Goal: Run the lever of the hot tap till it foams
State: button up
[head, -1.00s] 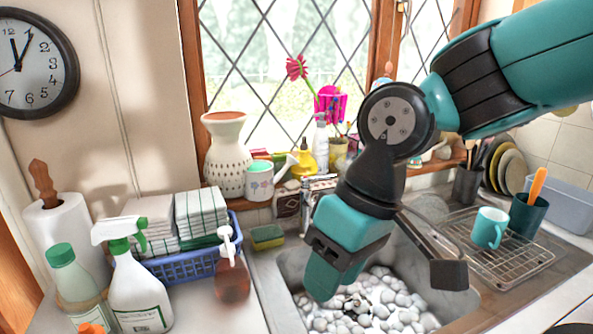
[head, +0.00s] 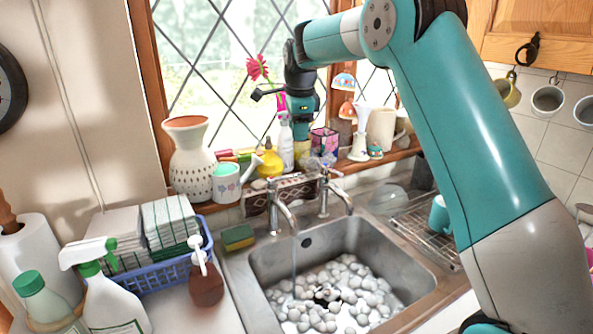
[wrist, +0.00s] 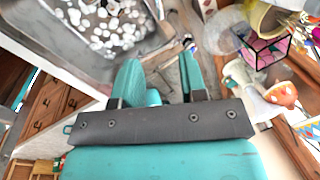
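Two chrome taps stand behind the sink: a left tap (head: 284,208) and a right tap (head: 335,195). I cannot tell which is hot. White rounded lumps (head: 345,282) cover much of the sink floor. My gripper (head: 301,128) is above and behind the taps, near the window, apart from them. In the wrist view its two teal fingers (wrist: 160,64) are spread with nothing held, and tap metal (wrist: 165,55) shows beyond the gap.
A sponge (head: 238,237) lies left of the sink (head: 385,250). A drying rack (head: 425,235) stands right.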

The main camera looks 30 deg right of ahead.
jog(key=w+f+p, duration=0.1)
jog(key=f, duration=0.3)
jog(key=f+p, duration=0.1)
jog(key=f, duration=0.4)
jog(key=w+d+f+p, duration=0.1)
jog(key=f, duration=0.4)
jog(key=shift+w+p, duration=0.35)
jog(key=shift+p, duration=0.05)
grip_shut()
